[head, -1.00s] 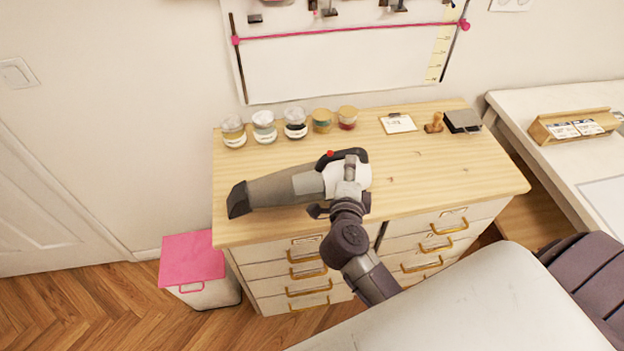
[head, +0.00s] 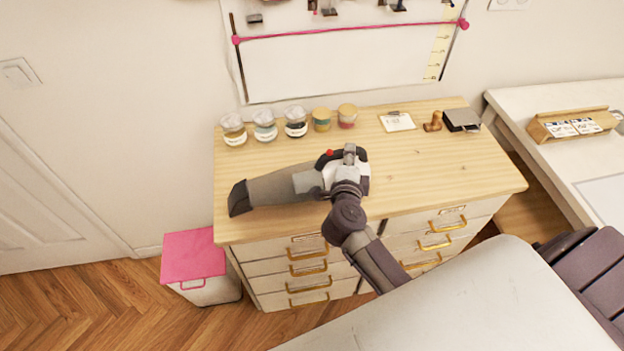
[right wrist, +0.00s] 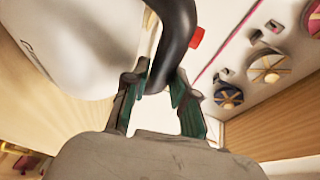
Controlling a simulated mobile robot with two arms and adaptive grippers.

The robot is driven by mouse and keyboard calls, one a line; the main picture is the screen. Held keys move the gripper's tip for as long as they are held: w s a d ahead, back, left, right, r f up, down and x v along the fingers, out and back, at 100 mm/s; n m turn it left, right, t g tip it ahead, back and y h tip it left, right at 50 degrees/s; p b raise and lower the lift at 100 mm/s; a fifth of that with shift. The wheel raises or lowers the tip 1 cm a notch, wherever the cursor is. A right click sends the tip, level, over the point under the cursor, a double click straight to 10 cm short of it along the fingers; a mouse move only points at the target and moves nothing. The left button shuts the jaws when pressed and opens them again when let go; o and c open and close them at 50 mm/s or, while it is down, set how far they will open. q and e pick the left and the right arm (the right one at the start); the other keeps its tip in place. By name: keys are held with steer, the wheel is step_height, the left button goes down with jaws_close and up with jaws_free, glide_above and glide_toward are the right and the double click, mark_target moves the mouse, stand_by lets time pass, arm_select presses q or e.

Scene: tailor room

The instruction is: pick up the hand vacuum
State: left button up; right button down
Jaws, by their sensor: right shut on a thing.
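The hand vacuum (head: 285,187) has a grey nozzle with a dark tip, a white body, a black handle and a red button. In the head view it is over the left front part of the wooden dresser top, nozzle to the left. My right gripper (head: 349,158) is at its handle end. In the right wrist view the gripper (right wrist: 162,85) has its fingers closed around the black handle (right wrist: 177,35), with the white body (right wrist: 75,45) beside it. I cannot tell whether the vacuum still touches the top. My left gripper is not in view.
Several lidded jars (head: 265,126) stand along the back of the dresser (head: 440,175). A clipboard (head: 397,121), a wooden stamp (head: 433,122) and a dark pad (head: 462,120) lie at the back right. A pink-lidded bin (head: 193,257) stands at the left. The dresser's right part is clear.

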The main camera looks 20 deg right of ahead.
steer(key=shift+w+r, duration=0.1)
steer(key=shift+r, duration=0.05)
steer(key=shift+r, duration=2.05)
steer(key=s+d+r, duration=0.7)
steer(key=s, duration=0.1)
steer(key=shift+s+d, duration=0.35)
steer(key=shift+d, duration=0.05)
steer(key=shift+f, duration=0.1)
